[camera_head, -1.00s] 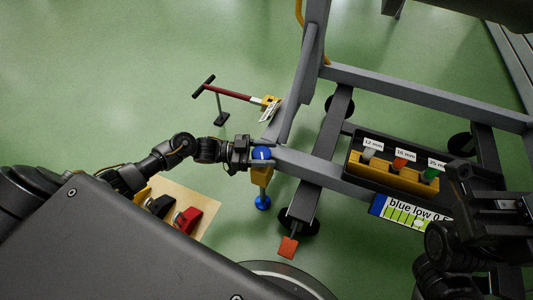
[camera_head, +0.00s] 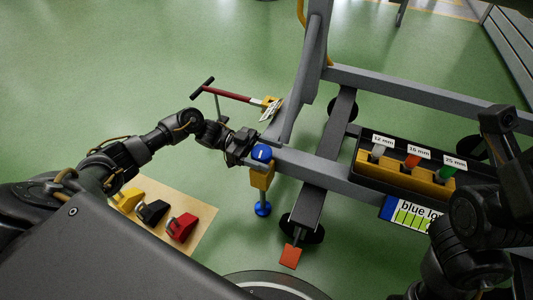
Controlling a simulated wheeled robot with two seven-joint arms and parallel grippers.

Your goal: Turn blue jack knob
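The blue jack knob (camera_head: 262,153) is a round blue cap with a white mark. It sits on top of a yellow jack body (camera_head: 261,177) at the end of a grey frame beam, with a blue foot (camera_head: 263,209) below. My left gripper (camera_head: 250,151) is at the left side of the knob, its fingertips close to or touching it. The gap between the fingers is too small to make out. My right arm is at the right edge, and its fingers cannot be made out.
The grey stand frame (camera_head: 430,104) fills the right. A red-handled tow bar (camera_head: 230,94) stands behind. Yellow, black and red blocks lie on a tan board (camera_head: 205,232).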

